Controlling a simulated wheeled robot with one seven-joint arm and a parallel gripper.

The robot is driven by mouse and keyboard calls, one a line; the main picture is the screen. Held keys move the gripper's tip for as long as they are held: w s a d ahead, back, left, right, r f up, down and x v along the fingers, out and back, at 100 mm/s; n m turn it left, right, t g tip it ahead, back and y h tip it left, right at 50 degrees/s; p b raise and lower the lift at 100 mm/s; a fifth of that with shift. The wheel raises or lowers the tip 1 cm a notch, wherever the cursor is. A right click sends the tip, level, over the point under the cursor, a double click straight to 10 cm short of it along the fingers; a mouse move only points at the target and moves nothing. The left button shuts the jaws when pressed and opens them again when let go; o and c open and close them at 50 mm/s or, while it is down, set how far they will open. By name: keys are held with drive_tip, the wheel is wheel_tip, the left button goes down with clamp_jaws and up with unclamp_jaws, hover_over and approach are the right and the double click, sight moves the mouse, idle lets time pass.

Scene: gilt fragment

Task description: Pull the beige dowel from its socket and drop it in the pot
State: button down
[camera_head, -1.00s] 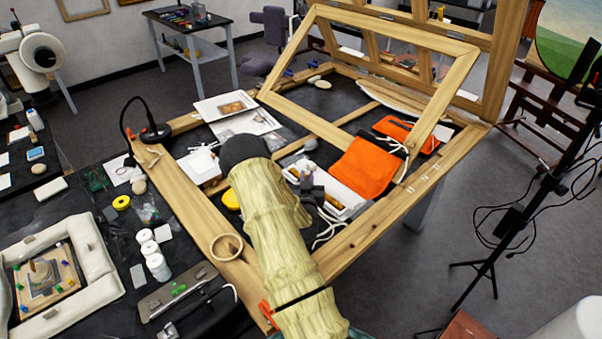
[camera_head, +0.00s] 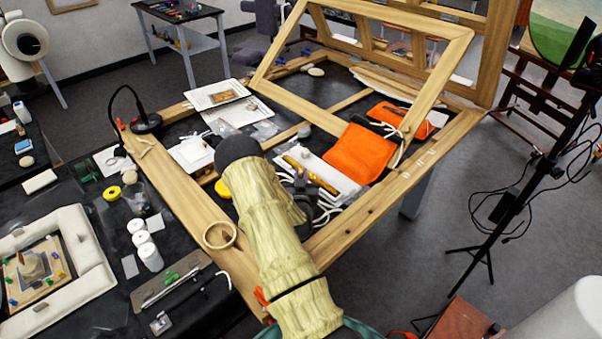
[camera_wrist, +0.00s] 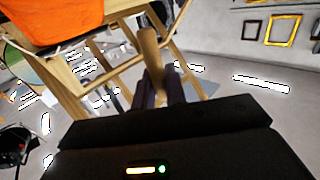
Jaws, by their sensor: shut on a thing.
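My gripper (camera_wrist: 160,92) shows in the wrist view as two dark fingers. They are shut on a beige-brown dowel (camera_wrist: 149,48), whose rounded end sticks out beyond the fingertips. In the head view my gripper (camera_head: 301,188) is mostly hidden behind my sleeved arm, over the near part of the big wooden frame, and I cannot make out the held dowel there. A round, open wooden pot (camera_head: 220,235) stands on the frame's near-left beam, left of my arm. I cannot tell where the dowel's socket is.
A black stand (camera_head: 497,240) rises at right.

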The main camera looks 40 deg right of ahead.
sight(301, 171)
drive_tip(key=shift+f, duration=0.2)
drive_tip(key=c, duration=1.4)
unclamp_jaws()
drive_tip(key=shift+o, duration=0.2)
drive_tip(key=shift+r, duration=0.1)
drive_tip(key=shift+r+b, duration=1.4)
drive_tip(key=shift+r, duration=3.5)
drive_tip(key=shift+a, duration=0.1)
